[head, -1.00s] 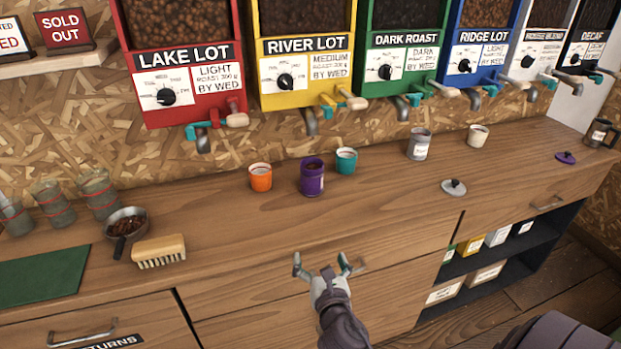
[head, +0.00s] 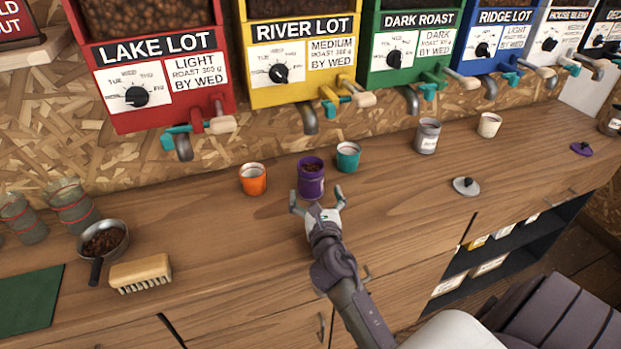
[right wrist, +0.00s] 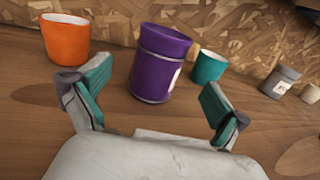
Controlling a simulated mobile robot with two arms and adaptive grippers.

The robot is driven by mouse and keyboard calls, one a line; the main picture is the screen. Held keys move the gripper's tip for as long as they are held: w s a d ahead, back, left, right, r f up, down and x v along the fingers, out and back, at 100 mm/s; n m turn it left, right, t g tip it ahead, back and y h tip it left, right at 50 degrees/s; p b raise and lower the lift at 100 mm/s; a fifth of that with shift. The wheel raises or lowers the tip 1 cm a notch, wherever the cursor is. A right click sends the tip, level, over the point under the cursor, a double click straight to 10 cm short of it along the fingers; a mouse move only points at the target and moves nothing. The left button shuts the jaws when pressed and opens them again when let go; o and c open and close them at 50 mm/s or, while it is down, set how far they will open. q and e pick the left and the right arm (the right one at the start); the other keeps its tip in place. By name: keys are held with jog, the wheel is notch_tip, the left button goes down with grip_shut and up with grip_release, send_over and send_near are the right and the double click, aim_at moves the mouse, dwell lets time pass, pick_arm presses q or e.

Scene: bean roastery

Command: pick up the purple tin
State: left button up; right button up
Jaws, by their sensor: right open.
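The purple tin (head: 311,180) stands upright on the wooden counter, open at the top with dark contents inside. An orange cup (head: 253,180) is to its left and a teal cup (head: 347,157) is to its right and a little behind. My right gripper (head: 317,200) is open just in front of the tin. In the right wrist view the tin (right wrist: 160,64) stands ahead, between and beyond the two open fingers (right wrist: 157,110), apart from both. A purple lid (head: 582,149) lies at the far right of the counter. My left gripper is not in view.
A grey tin (head: 427,137), a white cup (head: 489,125) and a grey lid (head: 466,187) are to the right. A pan of beans (head: 104,242) and a brush (head: 141,271) are at left. Dispenser spouts (head: 310,122) hang above the back. The front middle counter is clear.

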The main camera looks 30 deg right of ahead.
aim_at(313, 183)
jog(key=shift+w+d, duration=0.3)
jog(key=shift+w, duration=0.25)
jog(key=shift+w+d, duration=0.1)
jog(key=shift+w, duration=0.15)
jog(key=shift+w+d+r, duration=0.25)
jog(key=shift+w+d, duration=0.05)
jog(key=shift+w, duration=0.4)
jog(key=x, duration=0.3)
jog(key=shift+w+f+p, duration=0.1)
jog(key=shift+w+p, duration=0.1)
jog(key=shift+p, duration=0.2)
jog(key=shift+w+d, duration=0.1)
jog(key=shift+w, duration=0.05)
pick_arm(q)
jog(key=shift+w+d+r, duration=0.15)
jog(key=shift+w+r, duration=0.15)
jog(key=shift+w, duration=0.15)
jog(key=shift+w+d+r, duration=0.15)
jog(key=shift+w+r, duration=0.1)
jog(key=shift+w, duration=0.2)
